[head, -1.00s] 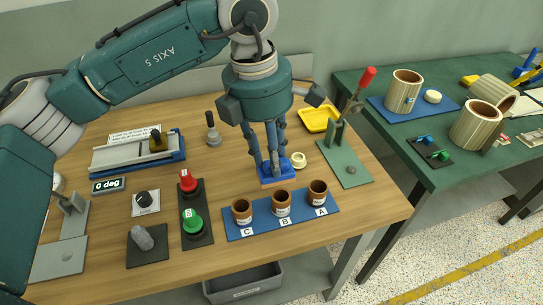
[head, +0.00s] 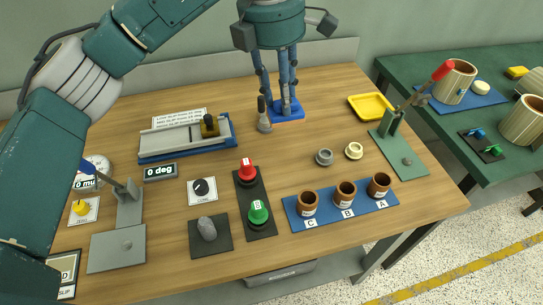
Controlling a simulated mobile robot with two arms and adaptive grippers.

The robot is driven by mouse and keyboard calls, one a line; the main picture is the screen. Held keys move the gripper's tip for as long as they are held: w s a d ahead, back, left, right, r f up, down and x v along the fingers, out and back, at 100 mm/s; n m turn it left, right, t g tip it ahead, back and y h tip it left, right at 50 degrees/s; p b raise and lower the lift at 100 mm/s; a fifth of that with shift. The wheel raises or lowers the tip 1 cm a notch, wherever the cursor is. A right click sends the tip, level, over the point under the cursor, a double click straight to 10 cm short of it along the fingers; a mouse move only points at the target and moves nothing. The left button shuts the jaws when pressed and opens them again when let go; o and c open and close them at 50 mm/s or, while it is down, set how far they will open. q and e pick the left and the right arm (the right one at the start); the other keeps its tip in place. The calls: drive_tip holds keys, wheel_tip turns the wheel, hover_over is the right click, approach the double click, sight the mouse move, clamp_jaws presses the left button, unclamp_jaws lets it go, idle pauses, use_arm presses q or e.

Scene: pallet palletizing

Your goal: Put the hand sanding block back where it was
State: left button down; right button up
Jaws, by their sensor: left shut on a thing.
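My left gripper (head: 285,98) points down over the back middle of the table, shut on the blue hand sanding block (head: 293,114). The block is a flat blue rectangle, its upper part partly hidden by the fingers. I cannot tell whether it touches the wood or is just above it. My right gripper is not in view.
A yellow tray (head: 370,107) and a red-handled clamp (head: 392,122) are farther right. Brown cups stand on a blue strip (head: 331,217) in front. Bare wood surrounds the block's right side.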

use_arm(q)
wheel_tip(320, 180, down, 18)
drive_tip(key=p, duration=0.3)
drive_tip(key=shift+d+r, duration=0.15)
drive_tip(key=shift+r, duration=0.1)
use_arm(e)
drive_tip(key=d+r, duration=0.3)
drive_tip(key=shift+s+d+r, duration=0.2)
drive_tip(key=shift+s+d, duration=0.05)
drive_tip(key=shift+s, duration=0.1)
use_arm(q)
drive_tip(key=shift+f, duration=0.1)
drive_tip(key=shift+f, duration=0.15)
drive_tip(key=c, duration=1.3)
unclamp_jaws()
drive_tip(key=shift+c, duration=0.2)
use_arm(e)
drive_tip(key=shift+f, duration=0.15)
